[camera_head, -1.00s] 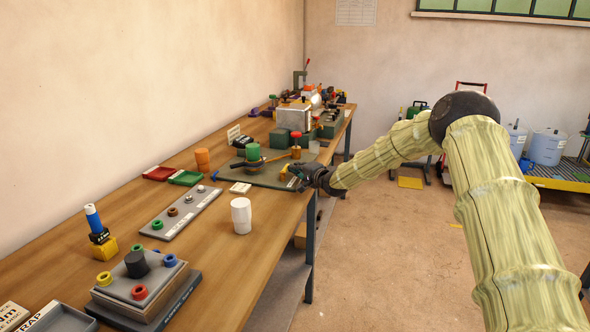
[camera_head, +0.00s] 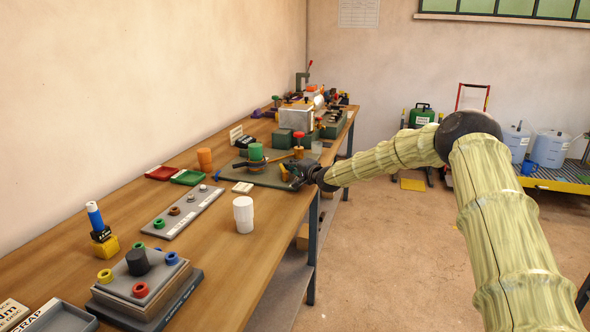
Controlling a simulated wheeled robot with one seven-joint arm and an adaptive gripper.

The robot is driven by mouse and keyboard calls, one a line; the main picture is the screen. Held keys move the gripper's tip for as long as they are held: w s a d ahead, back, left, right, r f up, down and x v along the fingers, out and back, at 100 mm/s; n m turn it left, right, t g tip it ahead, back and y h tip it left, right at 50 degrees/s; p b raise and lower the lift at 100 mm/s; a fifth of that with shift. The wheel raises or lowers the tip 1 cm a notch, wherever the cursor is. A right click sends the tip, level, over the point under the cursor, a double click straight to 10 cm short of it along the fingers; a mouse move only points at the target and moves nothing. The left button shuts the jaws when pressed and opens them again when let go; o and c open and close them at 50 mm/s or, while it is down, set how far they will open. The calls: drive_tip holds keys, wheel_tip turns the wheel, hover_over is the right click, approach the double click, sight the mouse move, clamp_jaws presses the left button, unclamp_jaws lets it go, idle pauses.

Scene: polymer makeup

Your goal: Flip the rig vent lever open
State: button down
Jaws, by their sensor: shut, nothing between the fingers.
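The rig stands on a dark grey-green plate (camera_head: 262,179) at the right edge of the bench, past the white cup. It carries a green cylinder (camera_head: 256,152) and a brass-orange fitting with a red top (camera_head: 299,141). A small yellow lever-like part (camera_head: 285,174) shows at the plate's right side; I take it for the vent lever, but its exact position is too small to tell. My gripper (camera_head: 292,172) is shut and empty, right beside this yellow part. Whether they touch cannot be told. The dark fingers hide part of the plate's right edge.
A white cup (camera_head: 243,214) stands nearer on the bench. A metal box (camera_head: 296,117) stands behind the rig. Open floor lies right of the bench.

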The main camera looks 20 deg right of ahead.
drive_tip(key=shift+w+a+b, duration=0.45)
drive_tip(key=shift+w+a, duration=0.05)
drive_tip(key=shift+a, duration=0.1)
idle(1.0)
idle(0.3)
drive_tip(key=shift+d, duration=0.4)
drive_tip(key=d, duration=0.2)
drive_tip(key=d+b, duration=0.1)
drive_tip(key=d, duration=0.1)
drive_tip(key=shift+r, duration=0.35)
drive_tip(key=s+d, duration=0.2)
drive_tip(key=d, duration=0.1)
drive_tip(key=s+d+r, duration=0.1)
drive_tip(key=s+d, duration=0.1)
drive_tip(key=d, duration=0.1)
drive_tip(key=shift+s+r, duration=0.1)
drive_tip(key=shift+s, duration=0.3)
drive_tip(key=shift+s+d+r, duration=0.1)
drive_tip(key=shift+s+d, duration=0.3)
